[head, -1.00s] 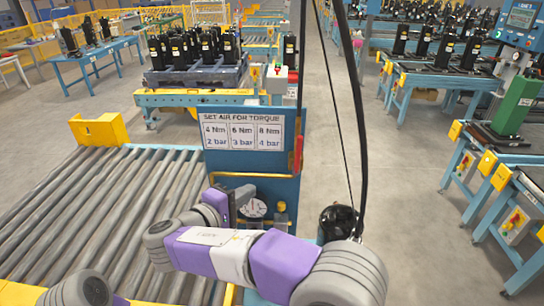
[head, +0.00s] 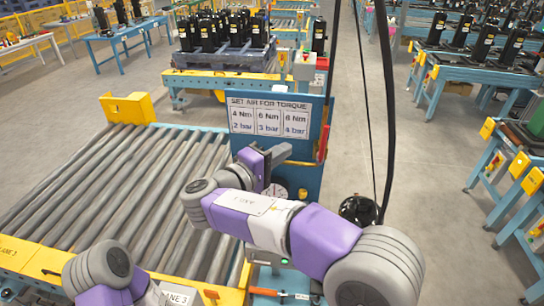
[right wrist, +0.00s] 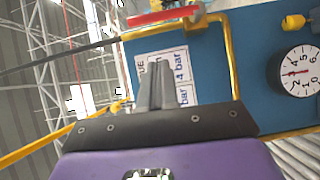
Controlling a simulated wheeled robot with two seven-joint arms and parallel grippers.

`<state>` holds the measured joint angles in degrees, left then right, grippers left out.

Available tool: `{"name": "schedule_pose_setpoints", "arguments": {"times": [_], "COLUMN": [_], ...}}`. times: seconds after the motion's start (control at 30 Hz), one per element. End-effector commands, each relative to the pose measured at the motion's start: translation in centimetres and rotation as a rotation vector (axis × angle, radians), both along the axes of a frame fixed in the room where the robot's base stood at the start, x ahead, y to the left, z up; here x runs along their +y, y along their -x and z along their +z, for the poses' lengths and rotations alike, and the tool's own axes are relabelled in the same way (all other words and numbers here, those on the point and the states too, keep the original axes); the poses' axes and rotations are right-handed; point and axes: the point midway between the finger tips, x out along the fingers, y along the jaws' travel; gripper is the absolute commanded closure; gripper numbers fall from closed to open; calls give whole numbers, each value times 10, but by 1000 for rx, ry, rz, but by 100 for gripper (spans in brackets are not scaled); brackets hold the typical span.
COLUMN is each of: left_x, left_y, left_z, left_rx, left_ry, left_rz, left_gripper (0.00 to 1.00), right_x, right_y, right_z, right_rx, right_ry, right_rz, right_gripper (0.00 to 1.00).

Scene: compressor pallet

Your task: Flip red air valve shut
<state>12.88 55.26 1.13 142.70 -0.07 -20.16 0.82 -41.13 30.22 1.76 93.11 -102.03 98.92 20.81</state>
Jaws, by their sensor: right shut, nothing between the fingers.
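The red air valve handle (head: 323,142) stands upright at the right edge of the blue panel, beside the torque sign (head: 268,119). In the right wrist view the red handle (right wrist: 163,17) lies across the top, at the yellow pipe. My right gripper (head: 288,149) is in front of the panel, below the sign and left of the handle. Its fingers (right wrist: 158,75) are shut and empty, pointing towards the handle, apart from it in the picture. The pressure gauge (right wrist: 298,71) shows at the right of the wrist view; my arm partly hides it in the head view. My left gripper is out of frame.
A roller conveyor (head: 110,185) fills the left. A black hose (head: 386,110) hangs right of the panel, above a round black object (head: 358,209). An orange-handled tool (head: 268,292) is at the bottom. The grey floor to the right is clear up to blue benches (head: 505,165).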

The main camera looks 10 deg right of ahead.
Motion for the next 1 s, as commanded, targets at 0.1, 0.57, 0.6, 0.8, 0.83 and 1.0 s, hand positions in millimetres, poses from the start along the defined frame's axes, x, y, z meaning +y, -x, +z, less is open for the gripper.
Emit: {"name": "schedule_pose_setpoints", "arguments": {"times": [0.1, 0.57, 0.6, 0.8, 0.83, 1.0], "left_x": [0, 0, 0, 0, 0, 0], "left_y": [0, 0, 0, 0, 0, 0], "left_z": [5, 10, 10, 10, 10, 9], "left_rx": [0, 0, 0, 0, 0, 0], "left_ry": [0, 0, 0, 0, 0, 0], "left_rz": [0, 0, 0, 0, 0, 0], "left_gripper": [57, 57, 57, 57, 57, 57], "right_x": [-22, -72, -73, -73, -73, -73], "right_y": [-17, -25, -25, -24, -24, -24], "right_z": [1, -2, -2, -2, -2, -2], "right_rx": [1, 0, -1, -1, -1, -3], "right_ry": [-1, 0, -1, -1, -1, -7], "right_rz": [-4, 1, 1, 1, 1, 1], "right_gripper": [100, 100, 100, 100, 100, 100]}}
